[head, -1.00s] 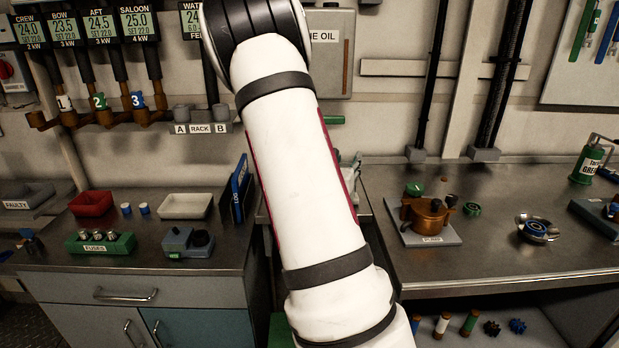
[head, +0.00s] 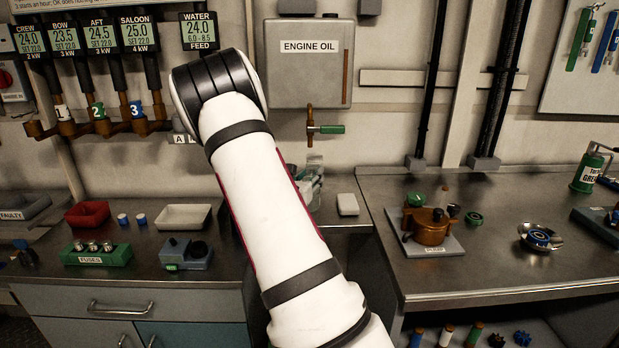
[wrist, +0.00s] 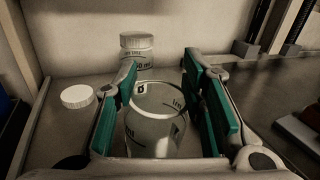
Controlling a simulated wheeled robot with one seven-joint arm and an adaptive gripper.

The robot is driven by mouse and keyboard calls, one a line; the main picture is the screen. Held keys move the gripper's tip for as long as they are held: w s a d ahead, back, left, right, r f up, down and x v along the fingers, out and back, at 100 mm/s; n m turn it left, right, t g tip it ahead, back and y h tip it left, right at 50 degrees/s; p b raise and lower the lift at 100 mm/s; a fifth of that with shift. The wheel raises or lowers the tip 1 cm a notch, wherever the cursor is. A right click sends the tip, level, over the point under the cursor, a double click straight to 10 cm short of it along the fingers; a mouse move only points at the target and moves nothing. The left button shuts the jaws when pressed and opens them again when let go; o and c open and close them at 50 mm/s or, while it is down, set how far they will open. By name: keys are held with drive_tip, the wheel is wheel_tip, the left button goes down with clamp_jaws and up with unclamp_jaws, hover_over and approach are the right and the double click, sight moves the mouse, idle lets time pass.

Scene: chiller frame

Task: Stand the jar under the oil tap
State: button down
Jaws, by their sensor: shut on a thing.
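In the wrist view, a clear, open-topped jar (wrist: 156,115) with dark markings stands between the green pads of my gripper (wrist: 160,105), which is shut on it. There, the oil tap (head: 311,128), with a brown pipe and green handle, hangs below the grey engine oil tank (head: 308,65). Clear and whitish container parts (head: 312,170) show beside my arm, below the tap. I cannot tell which part is the held jar, or whether it touches the counter.
A second, capped jar (wrist: 137,52) stands behind the held one in the wrist view, with a round white lid (wrist: 77,96) to its left. On the right counter are a pump (head: 431,226) on a plate and a metal dish (head: 540,236). A white tray (head: 183,217) is at left.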

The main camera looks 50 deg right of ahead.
drive_tip(key=c, duration=1)
unclamp_jaws()
drive_tip(key=v, duration=1.2)
drive_tip(key=s+a+r+m+g+y, duration=0.3)
drive_tip(key=s+a+r+m+g, duration=0.15)
drive_tip(key=s+m, duration=0.4)
drive_tip(key=s+a+r+m+g+y, duration=0.3)
drive_tip(key=s+a+m+g, duration=0.15)
drive_tip(key=s+m, duration=0.35)
drive_tip(key=s+a+m+t+y, duration=0.2)
drive_tip(key=a+y, duration=0.1)
drive_tip(key=a, duration=0.5)
drive_tip(key=s+a+r+m+t+y, duration=0.1)
drive_tip(key=s+a+m+t+y, duration=0.1)
drive_tip(key=a, duration=0.7)
drive_tip(key=s+a+m+t+y, duration=0.2)
drive_tip(key=s+a+y, duration=0.2)
drive_tip(key=a+y, duration=0.2)
drive_tip(key=a, duration=0.2)
drive_tip(key=shift+a, duration=0.3)
